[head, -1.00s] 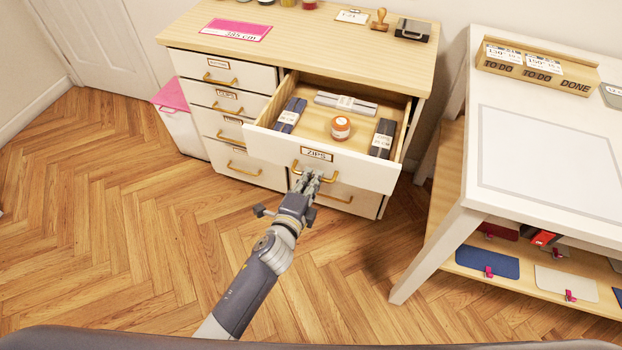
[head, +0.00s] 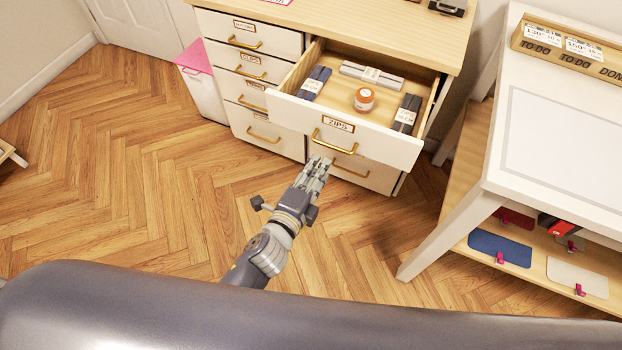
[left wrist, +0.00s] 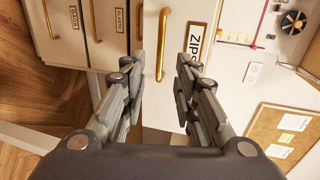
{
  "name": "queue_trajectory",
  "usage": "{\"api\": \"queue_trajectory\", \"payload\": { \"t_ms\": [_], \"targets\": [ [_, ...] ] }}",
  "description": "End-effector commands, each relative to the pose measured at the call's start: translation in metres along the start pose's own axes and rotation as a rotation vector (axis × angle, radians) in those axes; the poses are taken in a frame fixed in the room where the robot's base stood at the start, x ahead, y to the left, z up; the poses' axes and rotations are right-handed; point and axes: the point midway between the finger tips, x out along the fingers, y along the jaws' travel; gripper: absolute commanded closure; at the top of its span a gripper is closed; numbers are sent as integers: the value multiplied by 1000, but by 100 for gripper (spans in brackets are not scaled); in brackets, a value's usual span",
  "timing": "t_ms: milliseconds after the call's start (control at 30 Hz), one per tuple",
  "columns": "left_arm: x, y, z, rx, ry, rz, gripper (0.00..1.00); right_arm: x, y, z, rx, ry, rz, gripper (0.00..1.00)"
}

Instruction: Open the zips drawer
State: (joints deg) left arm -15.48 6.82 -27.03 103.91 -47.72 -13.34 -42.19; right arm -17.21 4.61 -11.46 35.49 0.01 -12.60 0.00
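The zips drawer (head: 375,143) stands pulled out of the cabinet, its inside showing. Its white front carries a ZIPS label (head: 338,124) and a brass handle (head: 334,147). Inside lie dark zip packs (head: 315,83) (head: 406,113) at the two sides, a grey pack (head: 371,75) at the back and an orange-and-white round jar (head: 364,99). My left gripper (head: 319,164) is just in front of and below the handle. In the left wrist view its fingers (left wrist: 160,85) are spread and empty, with the handle (left wrist: 162,45) ahead between them. My right gripper is out of view.
Other drawers (head: 247,68) at the left of the cabinet are shut. A white bin with a pink top (head: 203,85) stands left of it. A white table (head: 560,140) with a lower shelf stands at the right. The wooden floor (head: 140,170) at the left is clear.

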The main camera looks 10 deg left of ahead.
Motion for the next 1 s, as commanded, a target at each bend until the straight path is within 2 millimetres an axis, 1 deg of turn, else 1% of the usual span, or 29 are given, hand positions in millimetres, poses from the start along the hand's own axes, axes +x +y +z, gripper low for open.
{"api": "queue_trajectory", "payload": {
  "t_ms": [33,100,200,300,900,967,1000],
  "targets": [
    [-9,1,0,1,0,2,72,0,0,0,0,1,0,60],
    [-18,1,0,1,0,1,72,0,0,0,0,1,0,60],
    [-27,0,0,1,0,1,72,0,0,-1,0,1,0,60],
    [-32,0,0,1,0,0,72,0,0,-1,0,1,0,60],
    [-34,0,0,0,0,0,72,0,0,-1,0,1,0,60],
    [-33,5,1,-7,-2,10,72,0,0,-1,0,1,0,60],
    [-33,13,2,-19,-4,25,72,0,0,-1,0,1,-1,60]
  ]
}}
